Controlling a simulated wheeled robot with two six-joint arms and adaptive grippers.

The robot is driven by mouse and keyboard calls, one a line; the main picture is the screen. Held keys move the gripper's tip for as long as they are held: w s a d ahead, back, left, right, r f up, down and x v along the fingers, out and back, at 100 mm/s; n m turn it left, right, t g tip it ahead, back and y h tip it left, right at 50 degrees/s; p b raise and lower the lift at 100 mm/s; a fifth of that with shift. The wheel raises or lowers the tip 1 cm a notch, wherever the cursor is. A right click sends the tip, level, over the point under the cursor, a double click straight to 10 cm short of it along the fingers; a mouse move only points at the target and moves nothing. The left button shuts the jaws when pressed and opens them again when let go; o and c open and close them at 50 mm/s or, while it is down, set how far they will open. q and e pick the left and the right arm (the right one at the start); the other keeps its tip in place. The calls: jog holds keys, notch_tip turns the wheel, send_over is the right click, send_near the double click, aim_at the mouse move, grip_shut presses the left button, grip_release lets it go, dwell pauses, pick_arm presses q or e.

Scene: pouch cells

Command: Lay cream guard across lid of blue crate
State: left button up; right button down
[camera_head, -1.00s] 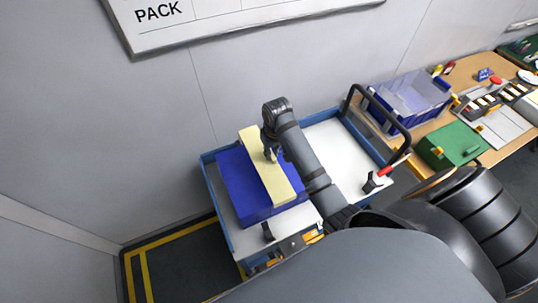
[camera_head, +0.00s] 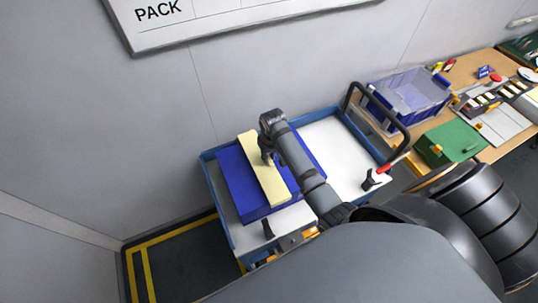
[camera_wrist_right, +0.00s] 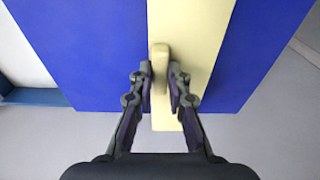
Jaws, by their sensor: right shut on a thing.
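The blue crate (camera_head: 232,182) sits with its lid up on the left part of the trolley. The cream guard (camera_head: 268,184), a long flat strip, runs across the middle of the lid from the back edge to the front edge. Blue lid shows on both sides of it. My right gripper (camera_head: 267,156) is above the guard. In the right wrist view, my right gripper (camera_wrist_right: 160,82) is shut on a raised cream grip of the guard (camera_wrist_right: 185,30). The guard's end reaches past the lid's edge (camera_wrist_right: 80,75). Whether it touches the lid is hard to tell. My left gripper is out of view.
The blue-rimmed trolley (camera_head: 340,150) has a bare white top to the right of the crate and a dark handle (camera_head: 402,125). A bench at the right holds a blue bin (camera_head: 428,105) and a green box (camera_head: 445,142). A wall stands close behind.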

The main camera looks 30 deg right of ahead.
jog(key=shift+f, duration=0.25)
jog(key=c, duration=1.3)
grip_release()
jog(key=r, duration=0.3)
jog(key=r+b, duration=0.1)
jog(key=r, duration=0.2)
jog(key=r+b, duration=0.1)
jog(key=r, duration=0.2)
jog(key=shift+s+r, duration=0.1)
jog(key=shift+s, duration=0.3)
jog(key=r, duration=0.2)
jog(key=r+p, duration=0.1)
jog(key=r, duration=0.1)
jog(key=shift+s, duration=0.35)
